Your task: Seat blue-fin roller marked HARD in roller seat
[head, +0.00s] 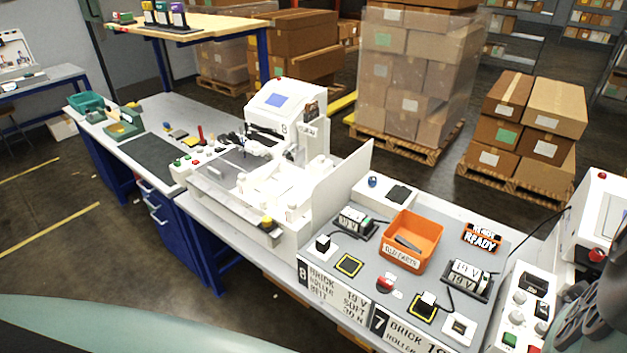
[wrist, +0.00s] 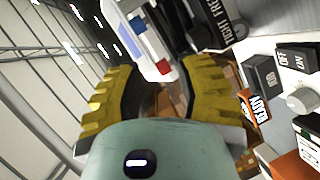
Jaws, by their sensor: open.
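My gripper (wrist: 157,84) is open in the wrist view. Its two yellow ridged fingers stand apart, and I see nothing held between them. I cannot pick out the blue-fin roller marked HARD or the roller seat for certain in either view. A small blue round piece (head: 372,182) sits on a white block in the head view; it is too small to tell what it is. A sign on the bench front (head: 335,292) has the words BRICK, ROLLER and SOFT.
An orange bin (head: 412,240) labelled OLD PARTS stands on the grey right bench. A READY sign (head: 481,236) lies behind it. A white machine (head: 285,110) with a blue screen and an upright white panel (head: 340,190) stand to the left. Boxes on pallets (head: 415,80) are behind.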

